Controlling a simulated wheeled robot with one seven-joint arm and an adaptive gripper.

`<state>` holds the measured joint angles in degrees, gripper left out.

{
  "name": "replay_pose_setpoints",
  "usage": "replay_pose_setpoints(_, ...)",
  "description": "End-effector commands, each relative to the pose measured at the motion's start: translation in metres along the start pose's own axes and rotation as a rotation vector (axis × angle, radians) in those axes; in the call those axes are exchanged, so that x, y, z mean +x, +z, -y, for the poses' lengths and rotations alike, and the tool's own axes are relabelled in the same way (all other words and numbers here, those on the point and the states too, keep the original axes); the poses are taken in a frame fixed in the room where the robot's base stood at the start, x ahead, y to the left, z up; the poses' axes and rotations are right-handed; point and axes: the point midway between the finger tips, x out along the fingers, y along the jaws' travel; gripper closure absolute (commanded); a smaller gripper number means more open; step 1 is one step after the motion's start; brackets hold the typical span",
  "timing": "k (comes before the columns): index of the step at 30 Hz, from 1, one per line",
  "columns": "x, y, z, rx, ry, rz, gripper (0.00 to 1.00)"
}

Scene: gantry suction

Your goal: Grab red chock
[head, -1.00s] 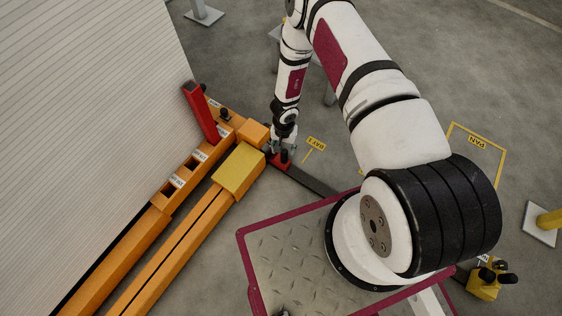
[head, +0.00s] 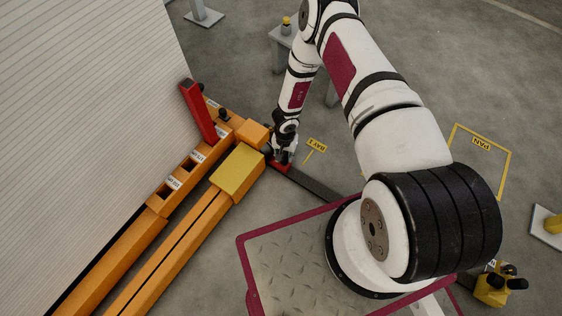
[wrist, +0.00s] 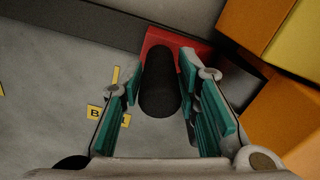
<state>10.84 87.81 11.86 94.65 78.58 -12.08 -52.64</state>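The red chock (head: 281,167) sits on the floor at the end of the orange beams, by a dark strip. In the wrist view its red base (wrist: 158,37) shows at top centre, and its black upright handle (wrist: 160,85) rises toward the camera. My gripper (head: 284,154) is right above the chock, pointing down, and hides most of the handle in the head view. In the wrist view, my gripper's green-padded fingers (wrist: 159,82) are open, one on each side of the handle. Narrow gaps seem to show on both sides; contact is hard to tell.
The orange frame (head: 183,195) with slots and labels, its yellow block (head: 238,168) and a red lever (head: 199,111) stand close left of the chock. A white slatted wall (head: 80,120) lies beyond. Grey floor right of the gripper is open, with a yellow bay label (head: 316,145).

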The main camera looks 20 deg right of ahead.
Motion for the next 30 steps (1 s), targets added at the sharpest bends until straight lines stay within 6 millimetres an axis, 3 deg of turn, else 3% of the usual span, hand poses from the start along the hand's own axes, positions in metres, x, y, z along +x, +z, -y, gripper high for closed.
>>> replay_pose_setpoints(1, 0.0, 0.0, 0.0, 0.0, 0.0, 0.0, 0.89)
replay_pose_setpoints(3, 0.0, 0.0, 0.0, 0.0, 0.0, 0.0, 1.0)
replay_pose_setpoints(17, -0.002, 0.0, 0.0, -0.001, 0.0, 0.0, 1.0)
replay_pose_setpoints(24, -0.015, 0.0, 0.001, -0.003, 0.0, -0.001, 1.0)
replay_pose_setpoints(30, -0.013, 0.013, -0.004, -0.002, 0.003, 0.003, 1.0)
